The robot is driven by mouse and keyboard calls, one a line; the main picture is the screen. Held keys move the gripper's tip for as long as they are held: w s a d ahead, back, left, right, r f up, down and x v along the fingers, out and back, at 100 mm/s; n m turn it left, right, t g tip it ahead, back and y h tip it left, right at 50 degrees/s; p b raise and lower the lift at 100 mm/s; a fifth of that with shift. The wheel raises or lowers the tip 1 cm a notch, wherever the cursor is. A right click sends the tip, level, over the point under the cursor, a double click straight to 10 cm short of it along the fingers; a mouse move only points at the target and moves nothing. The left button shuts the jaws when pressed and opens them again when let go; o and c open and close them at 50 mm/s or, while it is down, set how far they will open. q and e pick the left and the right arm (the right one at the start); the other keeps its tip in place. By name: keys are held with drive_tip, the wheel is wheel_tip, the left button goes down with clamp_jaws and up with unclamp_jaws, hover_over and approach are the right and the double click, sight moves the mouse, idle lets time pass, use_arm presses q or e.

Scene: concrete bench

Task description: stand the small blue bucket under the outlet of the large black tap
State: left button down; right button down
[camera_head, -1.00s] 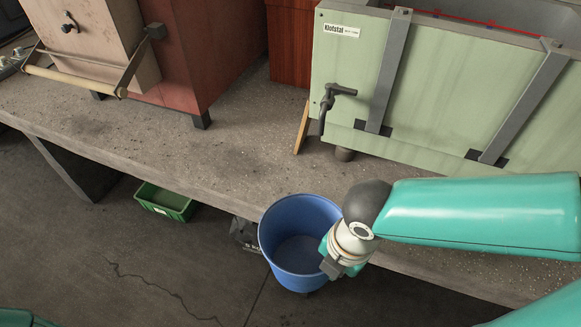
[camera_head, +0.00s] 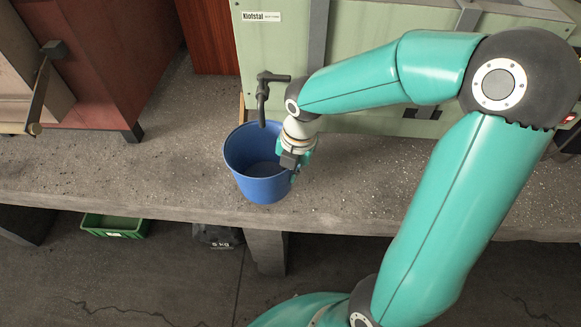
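The blue bucket (camera_head: 262,186) is upright over the concrete bench, in front of the pale green tank. I cannot tell for sure whether its base touches the bench. The black tap (camera_head: 264,92) juts from the tank's front, its outlet pointing down just above the bucket's back rim in the picture. My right gripper (camera_head: 290,164) is at the bucket's right rim and looks shut on it; its fingertips are partly hidden by the gripper body. My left gripper is not in view.
The concrete bench (camera_head: 170,169) is clear left of the bucket. A red-brown cabinet (camera_head: 118,50) stands at the left. The pale green tank (camera_head: 350,60) is behind. A green crate (camera_head: 113,226) and a weight marked 5 kg (camera_head: 216,237) are on the floor below.

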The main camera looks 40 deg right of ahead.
drive_tip(key=shift+w+d, duration=0.95)
drive_tip(key=shift+d, duration=0.2)
drive_tip(key=shift+f, duration=1.75)
drive_tip(key=c, duration=1.8)
unclamp_jaws()
drive_tip(key=shift+f, duration=0.2)
drive_tip(key=shift+c, duration=0.2)
drive_tip(key=o, duration=0.5)
drive_tip(key=shift+r, duration=0.2)
drive_tip(key=shift+r, duration=0.2)
drive_tip(key=r, duration=0.4)
drive_tip(key=s+r+p, duration=0.1)
drive_tip(key=r, duration=0.6)
drive_tip(key=shift+s+d+r+p, duration=0.2)
drive_tip(key=shift+d+r+p, duration=0.1)
